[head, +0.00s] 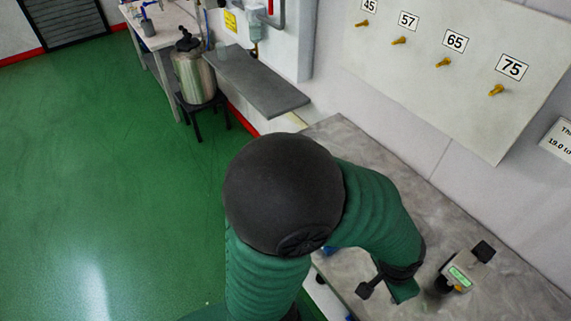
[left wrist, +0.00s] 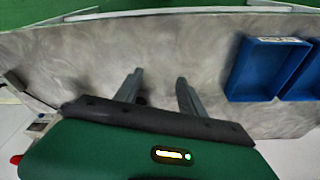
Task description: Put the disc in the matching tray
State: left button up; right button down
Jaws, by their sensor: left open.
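My left gripper (left wrist: 160,88) is open over the grey marbled worktop (left wrist: 190,45) in the left wrist view, its two fingers spread apart. A small dark patch shows beside the left finger; I cannot tell what it is. I cannot make out a disc in either view. A blue tray (left wrist: 262,70) with a white label too blurred to read is right of the gripper. A second blue tray (left wrist: 308,86) is cut off at the right edge. In the head view my arm hides much of the worktop (head: 510,285). My right gripper is not in view.
A small device with a green display (head: 460,276) stands on the worktop near my left wrist. A wall board (head: 440,85) carries brass pegs labelled 45, 57, 65 and 75. A metal pot (head: 194,75) stands on a black stool at the back. Green floor lies left.

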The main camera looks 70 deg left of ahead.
aim_at(441, 287)
jog(key=k+j, duration=0.35)
jog(key=k, duration=0.2)
jog(key=k+j+u, duration=0.1)
jog(key=u, duration=0.3)
jog(key=k+j+u, duration=0.2)
jog(key=u, duration=0.15)
jog(key=k+j+u, duration=0.15)
jog(key=u, duration=0.25)
jog(key=k+j+u, duration=0.1)
jog(key=j+u, duration=0.3)
jog(key=l, duration=0.1)
